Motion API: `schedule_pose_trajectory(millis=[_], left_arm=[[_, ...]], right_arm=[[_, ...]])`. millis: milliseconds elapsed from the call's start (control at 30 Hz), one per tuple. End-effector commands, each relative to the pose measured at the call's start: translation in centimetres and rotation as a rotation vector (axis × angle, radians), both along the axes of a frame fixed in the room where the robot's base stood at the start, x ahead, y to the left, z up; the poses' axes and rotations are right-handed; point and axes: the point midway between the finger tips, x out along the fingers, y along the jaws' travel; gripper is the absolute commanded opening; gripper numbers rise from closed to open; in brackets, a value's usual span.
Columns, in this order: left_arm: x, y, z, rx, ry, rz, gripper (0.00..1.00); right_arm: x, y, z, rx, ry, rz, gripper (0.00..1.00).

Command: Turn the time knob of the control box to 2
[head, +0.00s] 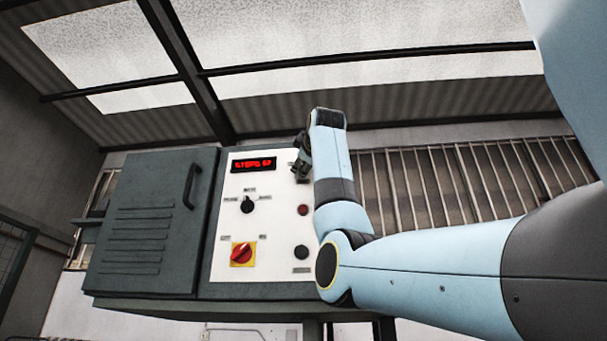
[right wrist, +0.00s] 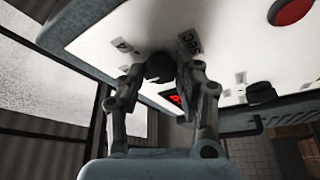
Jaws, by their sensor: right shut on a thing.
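The control box (head: 158,225) has a white panel (head: 270,225) with a red lit display (head: 253,164); its digits are too blurred to read surely. The time knob (right wrist: 159,68) is a dark round knob at the panel's upper right, beside a label that seems to read SEC. My right gripper (head: 302,165) is at this knob and hides it in the head view. In the right wrist view, my right gripper (right wrist: 160,76) has its fingers on both sides of the knob, shut on it. The knob's pointer and setting cannot be made out. My left gripper is not in view.
A black selector knob (head: 247,205), a red-and-yellow switch (head: 243,253), a red button (head: 303,210) and a black button (head: 301,252) are on the same panel. A door handle (head: 192,185) sticks out at the left. A barred railing (head: 450,185) stands behind.

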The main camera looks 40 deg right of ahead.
Motion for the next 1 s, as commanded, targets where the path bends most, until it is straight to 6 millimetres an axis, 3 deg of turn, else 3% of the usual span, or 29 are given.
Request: schedule_pose_trajectory(millis=[500, 1000], left_arm=[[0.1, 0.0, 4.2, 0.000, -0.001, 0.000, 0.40], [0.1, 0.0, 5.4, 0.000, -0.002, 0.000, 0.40]], right_arm=[[0.0, -0.1, 0.6, -0.305, 0.385, 0.000, 0.02], [0.0, 0.0, 0.5, -0.529, 0.666, 0.002, 0.02]])
